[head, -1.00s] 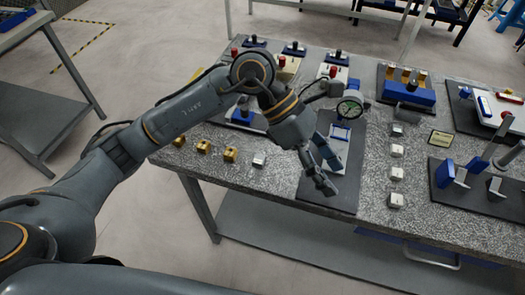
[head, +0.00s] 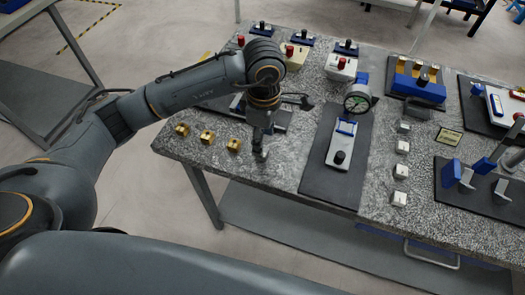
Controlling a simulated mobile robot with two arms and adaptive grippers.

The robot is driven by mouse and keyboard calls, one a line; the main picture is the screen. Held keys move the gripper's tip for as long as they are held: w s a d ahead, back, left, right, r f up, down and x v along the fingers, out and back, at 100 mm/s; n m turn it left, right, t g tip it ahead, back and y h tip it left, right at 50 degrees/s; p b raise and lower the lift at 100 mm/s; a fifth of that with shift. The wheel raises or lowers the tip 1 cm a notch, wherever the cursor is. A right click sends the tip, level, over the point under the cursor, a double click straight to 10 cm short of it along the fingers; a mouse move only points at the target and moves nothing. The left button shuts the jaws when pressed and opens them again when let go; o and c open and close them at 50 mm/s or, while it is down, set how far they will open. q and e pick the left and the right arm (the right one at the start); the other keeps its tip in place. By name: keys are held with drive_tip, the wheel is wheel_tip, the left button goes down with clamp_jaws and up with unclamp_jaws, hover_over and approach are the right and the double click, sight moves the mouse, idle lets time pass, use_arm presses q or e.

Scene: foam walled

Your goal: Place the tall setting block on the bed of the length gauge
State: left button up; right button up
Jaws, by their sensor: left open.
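The length gauge (head: 345,140) stands on a dark mat right of centre. It has a round dial on a blue post, a pale bed with a blue part and a black knob. My left gripper (head: 261,151) points down at the table's front left, open, at the end of a row of brass blocks. The small silvery block seen there earlier is now largely hidden by the fingers. I cannot tell whether they touch it. More silvery blocks (head: 402,147) stand in a column right of the gauge. Which block is the tall one is hard to tell. My right gripper is out of view.
Several brass blocks (head: 207,137) lie left of my gripper near the table edge. Knobbed fixtures (head: 341,67) line the back. A blue holder (head: 418,85) and a dark mat with a fixture (head: 480,190) stand at the right. Granite between gripper and gauge mat is clear.

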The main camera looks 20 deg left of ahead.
use_arm(q)
drive_tip(key=f+p, duration=0.2)
drive_tip(key=f, duration=0.2)
drive_tip(key=shift+a+f, duration=0.15)
drive_tip(key=shift+a, duration=0.05)
drive_tip(key=shift+f, duration=0.5)
clamp_jaws()
drive_tip(key=shift+r, duration=0.1)
